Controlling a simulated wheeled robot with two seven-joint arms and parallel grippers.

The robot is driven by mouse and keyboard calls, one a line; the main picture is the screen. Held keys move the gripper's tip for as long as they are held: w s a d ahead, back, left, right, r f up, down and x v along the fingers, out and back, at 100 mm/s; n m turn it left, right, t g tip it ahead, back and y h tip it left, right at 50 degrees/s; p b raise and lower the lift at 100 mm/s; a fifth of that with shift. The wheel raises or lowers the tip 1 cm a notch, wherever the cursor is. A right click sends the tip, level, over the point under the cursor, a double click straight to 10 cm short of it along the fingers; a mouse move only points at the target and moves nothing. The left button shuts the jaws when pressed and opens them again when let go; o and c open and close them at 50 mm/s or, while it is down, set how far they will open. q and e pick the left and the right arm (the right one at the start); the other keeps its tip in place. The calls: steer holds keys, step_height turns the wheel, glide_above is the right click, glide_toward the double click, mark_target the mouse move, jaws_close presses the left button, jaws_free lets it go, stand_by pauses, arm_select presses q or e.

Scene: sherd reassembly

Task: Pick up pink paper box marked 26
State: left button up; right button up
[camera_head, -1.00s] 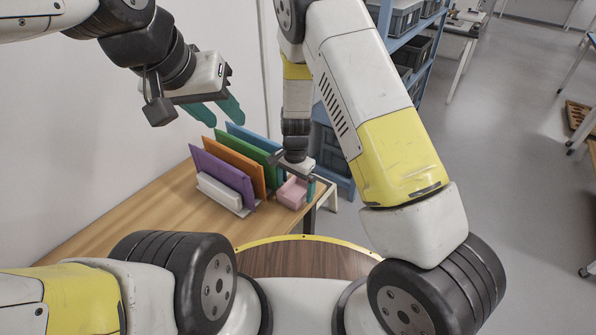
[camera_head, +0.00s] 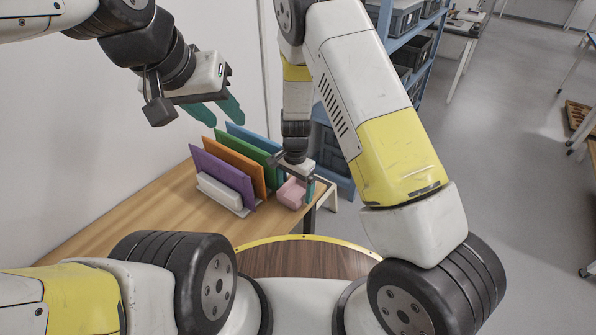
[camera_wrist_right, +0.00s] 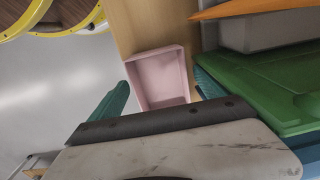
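The pink paper box (camera_head: 290,194) sits at the right end of the wooden table, beside the upright coloured panels. In the right wrist view the pink box (camera_wrist_right: 160,77) shows as an open-topped tray; no number is legible. My right gripper (camera_head: 294,177) points down at the box. In the wrist view its two teal fingers are spread, one on each side of the near part of the box, with small gaps showing; contact is not visible. My left gripper (camera_head: 218,110) is open and empty, high above the table at the left.
Purple (camera_head: 222,178), orange (camera_head: 238,162), green (camera_head: 258,154) and blue panels stand in a row close to the box, with a white block (camera_head: 219,192) in front. The table edge is near the box's right side. Blue shelving (camera_head: 398,50) stands behind.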

steer(key=c, duration=1.2)
steer(key=shift+r, duration=0.1)
